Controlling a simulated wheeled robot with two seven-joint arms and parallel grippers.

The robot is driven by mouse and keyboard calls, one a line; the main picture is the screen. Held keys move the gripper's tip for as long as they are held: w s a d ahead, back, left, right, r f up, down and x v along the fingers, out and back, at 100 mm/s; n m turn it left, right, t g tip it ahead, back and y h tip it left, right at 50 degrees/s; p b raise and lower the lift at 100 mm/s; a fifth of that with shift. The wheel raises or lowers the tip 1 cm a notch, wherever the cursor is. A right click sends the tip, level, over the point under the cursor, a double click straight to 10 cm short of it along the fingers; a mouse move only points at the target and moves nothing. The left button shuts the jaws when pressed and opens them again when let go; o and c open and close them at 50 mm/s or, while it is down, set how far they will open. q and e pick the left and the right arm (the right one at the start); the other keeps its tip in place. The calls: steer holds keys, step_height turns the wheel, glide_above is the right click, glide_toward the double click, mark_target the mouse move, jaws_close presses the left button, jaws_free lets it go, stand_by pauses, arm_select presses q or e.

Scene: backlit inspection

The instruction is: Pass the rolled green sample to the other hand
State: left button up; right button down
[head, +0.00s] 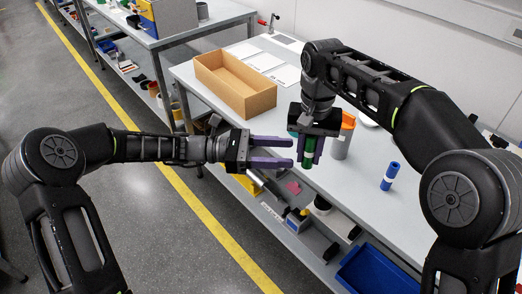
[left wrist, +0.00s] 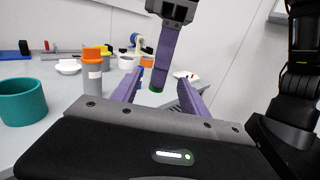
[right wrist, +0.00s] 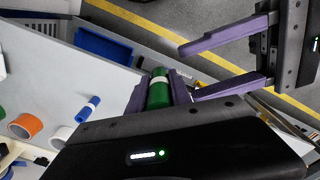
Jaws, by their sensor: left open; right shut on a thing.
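The rolled green sample (right wrist: 158,92) is a green roll with a pale band, held between the purple fingers of my right gripper (right wrist: 162,84). In the head view the green sample (head: 308,160) points down from my right gripper (head: 305,146), off the table's front edge. My left gripper (head: 292,152) is open and empty, coming from the left, its fingers pointing at the sample. In the left wrist view the right gripper's finger (left wrist: 162,62) hangs ahead, between the open left fingers (left wrist: 158,92), with only a little green showing at its tip (left wrist: 156,91).
A cardboard box (head: 236,84) stands on the table behind. A blue bin (head: 378,270) and small items sit on the shelf below.

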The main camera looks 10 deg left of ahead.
arm_select(q)
steer(key=shift+w+d, duration=0.15)
steer(key=shift+d, duration=0.95)
steer(key=shift+w+d, duration=0.15)
steer(key=shift+d, duration=0.9)
steer(key=shift+c, duration=0.2)
jaws_close()
arm_select(e)
steer(key=c, duration=1.1)
jaws_free()
arm_select(q)
steer(key=shift+s, duration=0.1)
